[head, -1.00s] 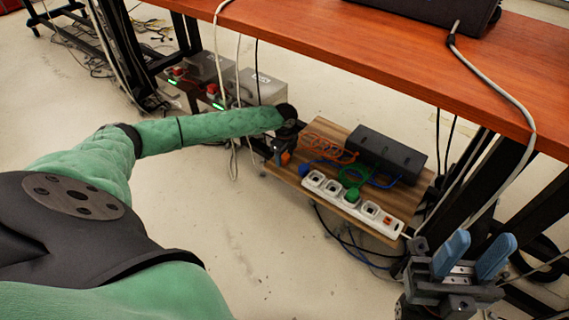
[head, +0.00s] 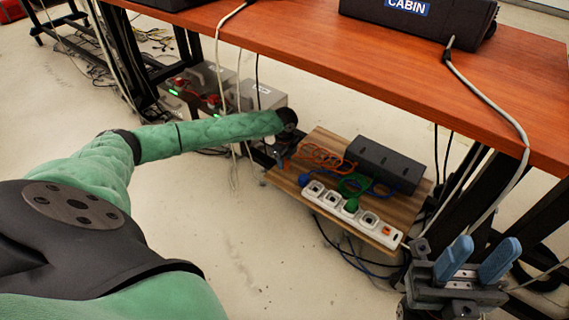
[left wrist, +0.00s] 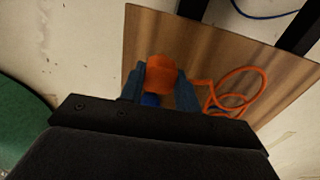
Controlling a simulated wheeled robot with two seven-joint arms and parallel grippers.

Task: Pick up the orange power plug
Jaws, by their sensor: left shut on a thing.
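The orange power plug (left wrist: 161,74) sits between the two blue fingers of my left gripper (left wrist: 159,88) in the left wrist view, and the gripper is shut on it. A blue piece (left wrist: 151,100) shows just below the plug. Its orange cable (left wrist: 236,88) lies in loops to the right, also visible in the head view (head: 322,157). In the head view my left gripper (head: 282,158) is at the left end of the wooden board (head: 340,140), and the plug is mostly hidden there. My right gripper (head: 478,262) is open and empty at the lower right.
The board also holds a white power strip (head: 350,215), a green plug (head: 350,205), a blue plug (head: 304,180) and a black box (head: 385,163). The orange-brown table (head: 400,75) hangs over its back. Cables (head: 238,110) hang beside my left arm. Floor at the front left is clear.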

